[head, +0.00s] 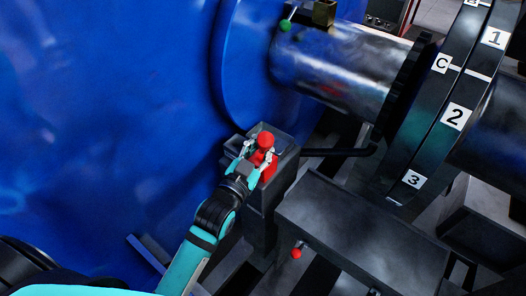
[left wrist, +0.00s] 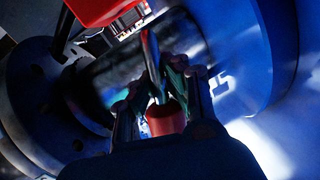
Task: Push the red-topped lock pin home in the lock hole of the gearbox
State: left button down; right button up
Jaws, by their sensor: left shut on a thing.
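My left gripper (head: 258,160) is shut on a red object (head: 265,165) with a rounded red top, at the grey open-topped box (head: 288,162). In the left wrist view, a red cylinder (left wrist: 165,118) and a curved grey rod (left wrist: 152,60) show between the fingers (left wrist: 160,95). A small red-topped pin (head: 297,252) stands apart from the gripper, beside a dark grey flat-topped housing (head: 365,228), which may be the gearbox. I cannot make out the lock hole or tell how deep the pin sits. My right gripper is not in view.
A large blue casing (head: 110,110) fills the left. A metal shaft (head: 340,68) with a green-topped pin (head: 285,25) leads to a dark numbered disc (head: 430,105). A dark bar (head: 340,152) runs right from the box. Another red thing (left wrist: 95,10) shows in the wrist view.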

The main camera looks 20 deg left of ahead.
pick_arm(q)
jog(key=s+d, duration=0.6)
jog(key=s, duration=0.7)
jog(key=w+a+r+g+p, duration=0.1)
jog(key=w+a+p, duration=0.1)
jog(key=w+p, duration=0.2)
jog(key=w+a+r+n+g+p, duration=0.1)
jog(key=w+a+r+p, duration=0.1)
jog(key=w+p, duration=0.3)
jog(key=w+a+r+g+h+p, duration=0.1)
jog(key=w+a+r+g+p, duration=0.1)
jog(key=w+p, duration=0.3)
jog(key=shift+r+n+p, duration=0.1)
jog(key=shift+n+p, duration=0.3)
jog(key=shift+p, duration=0.6)
jog(key=shift+w+a, duration=0.4)
jog(key=shift+a, duration=0.05)
jog(key=shift+r+p, duration=0.1)
jog(key=shift+p, duration=0.6)
notch_tip(320, 180, down, 6)
jog(key=b, duration=0.4)
